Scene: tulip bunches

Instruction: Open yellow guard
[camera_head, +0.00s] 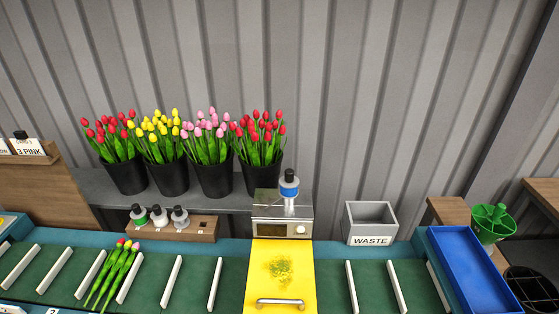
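The yellow guard (282,260) is a flat yellow panel in the lower middle of the head view, lying across the green conveyor. It has a green smudge on it and a metal bar handle (280,302) along its near edge. It appears closed, with its far edge against a metal machine box (282,221) that has a dial. A bottle with a blue band (289,187) stands on that box. What lies beneath the guard is hidden. Neither of my grippers shows in this view.
The green conveyor (193,284) has white dividers and a bunch of tulips (118,272) at left. A grey WASTE bin (370,223) and blue tray (468,270) are at right. Several black tulip buckets (211,178) stand behind. A wooden bottle rack (200,231) is left of the machine.

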